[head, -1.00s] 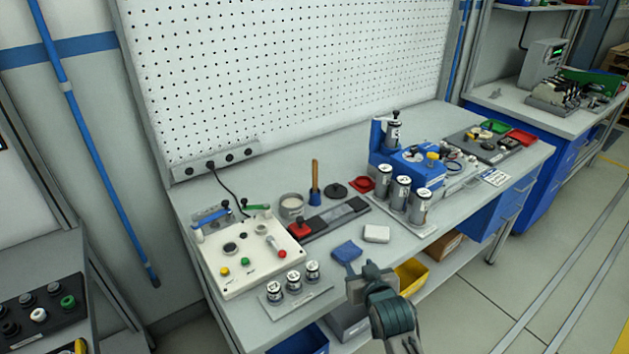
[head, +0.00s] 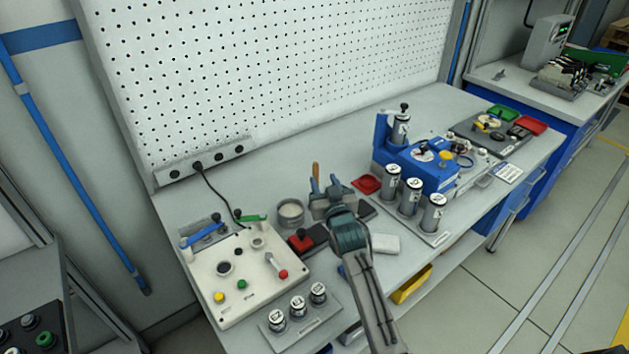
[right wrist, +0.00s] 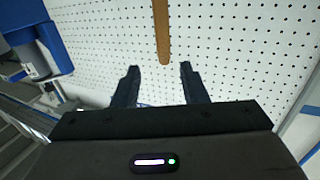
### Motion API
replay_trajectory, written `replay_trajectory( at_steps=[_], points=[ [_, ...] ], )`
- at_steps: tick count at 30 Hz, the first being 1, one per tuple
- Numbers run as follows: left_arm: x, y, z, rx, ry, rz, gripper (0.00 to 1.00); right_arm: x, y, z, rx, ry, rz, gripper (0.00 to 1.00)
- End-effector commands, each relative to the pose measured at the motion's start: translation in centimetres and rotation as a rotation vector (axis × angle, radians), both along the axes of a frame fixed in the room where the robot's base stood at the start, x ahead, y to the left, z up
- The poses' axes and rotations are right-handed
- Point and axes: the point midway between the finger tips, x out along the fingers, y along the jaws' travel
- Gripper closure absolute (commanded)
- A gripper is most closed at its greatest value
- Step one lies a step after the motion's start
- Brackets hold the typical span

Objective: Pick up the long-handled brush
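The long-handled brush shows its upright wooden handle (head: 316,171) behind my right gripper on the workbench. Its lower part is hidden by the gripper in the head view. My right gripper (head: 323,187) is open and empty, at the near side of the handle. In the right wrist view the handle (right wrist: 161,32) stands beyond the two spread fingertips (right wrist: 158,72), roughly in line with the gap between them and not between the fingers. My left gripper is not in view.
A round tin (head: 290,213) stands close to the left of the gripper. A white control box (head: 247,270) is farther left. Labelled cylinders (head: 411,197) and a blue fixture (head: 425,168) stand to the right. A perforated panel (head: 270,75) rises behind the bench.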

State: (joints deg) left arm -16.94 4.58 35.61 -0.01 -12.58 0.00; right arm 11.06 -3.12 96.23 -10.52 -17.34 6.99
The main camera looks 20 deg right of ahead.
Motion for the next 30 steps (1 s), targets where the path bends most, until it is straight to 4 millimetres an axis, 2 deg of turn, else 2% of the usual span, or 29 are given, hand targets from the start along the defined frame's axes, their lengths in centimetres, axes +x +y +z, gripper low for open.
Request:
replay_trajectory(
  at_steps=[1, 3, 6, 9, 15, 17, 21, 29, 30],
  points=[
    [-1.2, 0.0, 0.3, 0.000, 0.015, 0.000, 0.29, 0.8, 0.0, 0.2, -0.001, 0.001, 0.000, 0.61],
    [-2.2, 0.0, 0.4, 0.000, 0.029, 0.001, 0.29, 1.6, -0.1, 0.1, 0.000, 0.001, 0.000, 0.61],
    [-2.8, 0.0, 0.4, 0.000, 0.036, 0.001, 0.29, 2.1, -0.1, 0.0, 0.000, 0.002, 0.000, 0.61],
    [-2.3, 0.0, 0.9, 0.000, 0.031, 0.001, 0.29, 2.8, 0.0, 0.1, 0.000, 0.001, 0.000, 0.61],
    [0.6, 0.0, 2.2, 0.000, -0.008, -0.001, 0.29, 5.4, 0.4, 0.0, -0.001, 0.002, 0.000, 0.61],
    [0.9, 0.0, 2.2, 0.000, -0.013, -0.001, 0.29, 6.2, 0.3, -0.1, -0.001, 0.001, 0.000, 0.61],
    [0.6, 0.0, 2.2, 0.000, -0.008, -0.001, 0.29, 7.2, 0.3, -0.2, 0.000, 0.001, 0.000, 0.61],
    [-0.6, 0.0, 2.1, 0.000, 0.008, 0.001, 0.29, 7.3, 0.2, -0.3, 0.000, 0.001, 0.000, 0.61],
    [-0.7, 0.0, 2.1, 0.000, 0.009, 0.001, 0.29, 7.3, 0.2, -0.3, 0.000, 0.001, 0.000, 0.69]
  ],
)
